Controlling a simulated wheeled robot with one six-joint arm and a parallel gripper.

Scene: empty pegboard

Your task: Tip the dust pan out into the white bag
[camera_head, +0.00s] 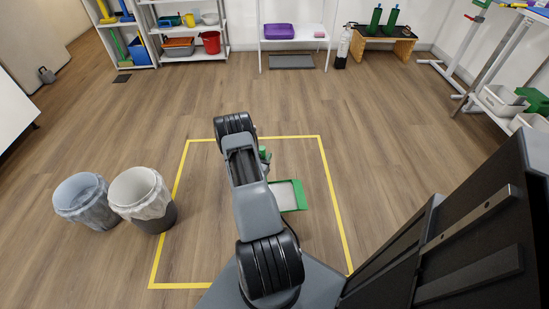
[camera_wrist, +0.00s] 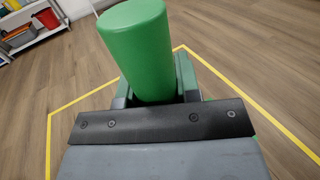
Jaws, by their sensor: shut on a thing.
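The dust pan (camera_head: 288,196) is green with a pale grey inside. It shows to the right of my arm in the head view, over the yellow-outlined floor area. Its thick green handle (camera_wrist: 140,50) stands up large in the wrist view, and my gripper (camera_wrist: 156,94) is shut on it. My arm hides part of the pan in the head view. I cannot tell its exact height or what lies in it. The white bag (camera_head: 136,186) lines a dark round bin at left, its edge folded over the rim. The pan is apart from it, to the right.
A second bin with a bluish-grey bag (camera_head: 82,192) stands just left of the white one. A yellow line (camera_head: 330,190) marks a rectangle on the wooden floor. Shelves (camera_head: 188,30) and a low wooden bench (camera_head: 385,40) stand at the back. The middle floor is clear.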

